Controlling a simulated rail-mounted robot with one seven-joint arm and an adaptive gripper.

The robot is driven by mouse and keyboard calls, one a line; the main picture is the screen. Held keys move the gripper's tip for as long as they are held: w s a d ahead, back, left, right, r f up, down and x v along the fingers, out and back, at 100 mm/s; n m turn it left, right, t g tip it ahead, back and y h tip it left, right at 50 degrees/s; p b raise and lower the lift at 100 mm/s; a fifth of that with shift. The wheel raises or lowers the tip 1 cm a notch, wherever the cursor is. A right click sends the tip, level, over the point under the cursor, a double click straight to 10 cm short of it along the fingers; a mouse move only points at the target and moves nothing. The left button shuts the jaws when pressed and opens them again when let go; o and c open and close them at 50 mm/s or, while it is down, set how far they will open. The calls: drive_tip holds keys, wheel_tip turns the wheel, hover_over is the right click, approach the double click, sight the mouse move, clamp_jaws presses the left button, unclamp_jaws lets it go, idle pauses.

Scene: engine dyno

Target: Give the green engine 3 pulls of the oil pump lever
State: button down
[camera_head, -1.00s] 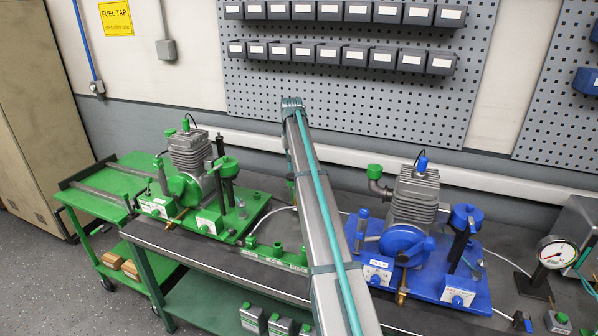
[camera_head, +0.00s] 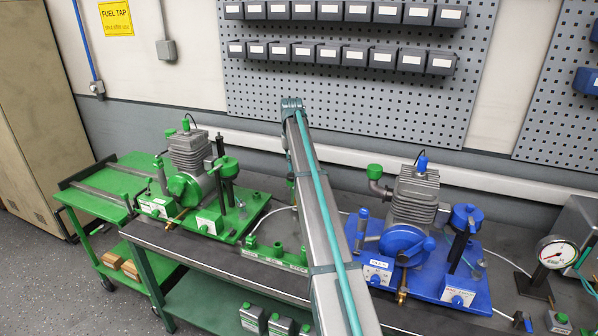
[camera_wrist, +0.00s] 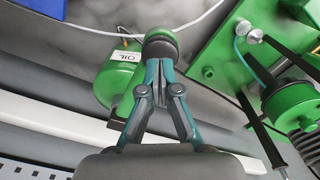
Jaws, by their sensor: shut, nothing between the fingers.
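The green engine (camera_head: 190,155) stands on a green base plate at the left of the bench in the head view. In the wrist view, a green oil pump body (camera_wrist: 112,84) carries a white "OIL" label. A round green-and-dark knob (camera_wrist: 160,36) shows just beyond my fingertips, beside the pump body; I cannot tell whether they touch it. My gripper (camera_wrist: 161,64) is shut with nothing between its fingers. Part of the green engine's plate (camera_wrist: 214,52) shows at the right of the wrist view. In the head view my own arm hides the gripper and the pump.
A blue engine (camera_head: 408,205) stands on a blue plate right of my arm. A dial gauge (camera_head: 556,252) stands at the far right. A green rack (camera_head: 276,256) lies at the bench's front, left of my arm. A white cable (camera_wrist: 140,32) runs behind the knob. A pegboard (camera_head: 350,90) with bins backs the bench.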

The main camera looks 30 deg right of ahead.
sight(293, 181)
drive_tip(key=shift+f, duration=0.95)
drive_tip(key=shift+f, duration=0.1)
drive_tip(key=shift+w+d+f+b, duration=0.1)
drive_tip(key=shift+f+b, duration=0.8)
drive_tip(key=shift+f, duration=1.7)
drive_tip(key=shift+r+p, duration=2.3)
drive_tip(key=shift+r, duration=2.75)
